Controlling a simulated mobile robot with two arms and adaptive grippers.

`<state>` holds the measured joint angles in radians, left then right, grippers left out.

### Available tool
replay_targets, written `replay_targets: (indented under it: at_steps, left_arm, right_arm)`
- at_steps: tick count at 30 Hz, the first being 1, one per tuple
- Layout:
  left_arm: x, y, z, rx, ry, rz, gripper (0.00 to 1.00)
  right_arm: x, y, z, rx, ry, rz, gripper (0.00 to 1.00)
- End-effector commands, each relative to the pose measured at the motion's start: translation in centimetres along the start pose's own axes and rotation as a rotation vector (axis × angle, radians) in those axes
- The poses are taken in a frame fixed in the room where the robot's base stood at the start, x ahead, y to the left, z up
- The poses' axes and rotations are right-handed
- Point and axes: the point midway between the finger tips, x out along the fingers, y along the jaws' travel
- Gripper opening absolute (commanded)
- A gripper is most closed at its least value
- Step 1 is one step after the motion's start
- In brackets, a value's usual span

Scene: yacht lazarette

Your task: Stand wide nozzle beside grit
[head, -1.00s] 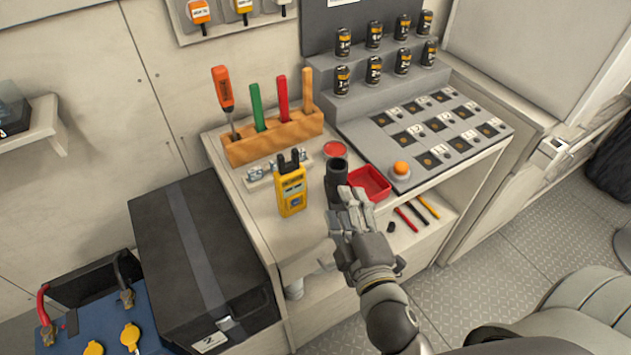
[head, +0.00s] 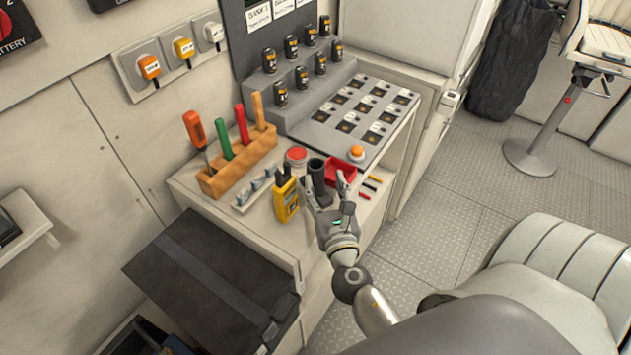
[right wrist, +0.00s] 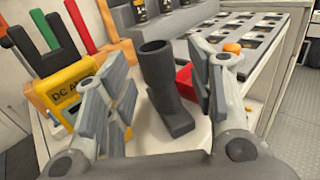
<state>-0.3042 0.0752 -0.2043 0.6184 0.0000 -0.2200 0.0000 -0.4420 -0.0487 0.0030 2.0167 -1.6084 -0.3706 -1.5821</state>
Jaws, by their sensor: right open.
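A dark grey nozzle (head: 317,169), a wide round tube on a slanted foot, stands upright on the pale worktop (head: 259,217). In the right wrist view the nozzle (right wrist: 157,68) shows between my fingers, with gaps on both sides. My right gripper (head: 326,187) is open at the worktop's front edge; in the right wrist view its fingers (right wrist: 163,88) are spread on either side of the nozzle. A round red-topped container (head: 296,155) is just behind and left of the nozzle; I cannot read whether it is the grit. My left gripper is out of view.
A yellow meter (head: 286,200) stands close left of the nozzle, and a red tray (head: 340,171) close right. A black case (head: 210,283) is below left.

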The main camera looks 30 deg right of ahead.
Motion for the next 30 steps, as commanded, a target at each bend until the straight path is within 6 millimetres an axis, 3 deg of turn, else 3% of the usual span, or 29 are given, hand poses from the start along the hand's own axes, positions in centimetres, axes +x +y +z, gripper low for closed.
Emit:
replay_targets:
  at_steps: [5,18,27,30]
  left_arm:
    - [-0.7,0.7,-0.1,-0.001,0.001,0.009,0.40]
    - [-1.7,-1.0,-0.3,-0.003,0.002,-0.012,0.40]
    - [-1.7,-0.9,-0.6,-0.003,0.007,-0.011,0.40]
    - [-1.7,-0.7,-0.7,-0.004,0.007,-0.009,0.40]
  right_arm:
    - [1.8,0.1,0.1,0.003,0.000,0.001,0.50]
    - [6.7,0.4,-0.6,0.005,0.000,0.001,0.50]
    - [7.2,0.4,-0.8,0.005,0.001,0.001,0.50]
    - [7.2,0.4,-0.8,0.005,0.001,0.001,0.39]
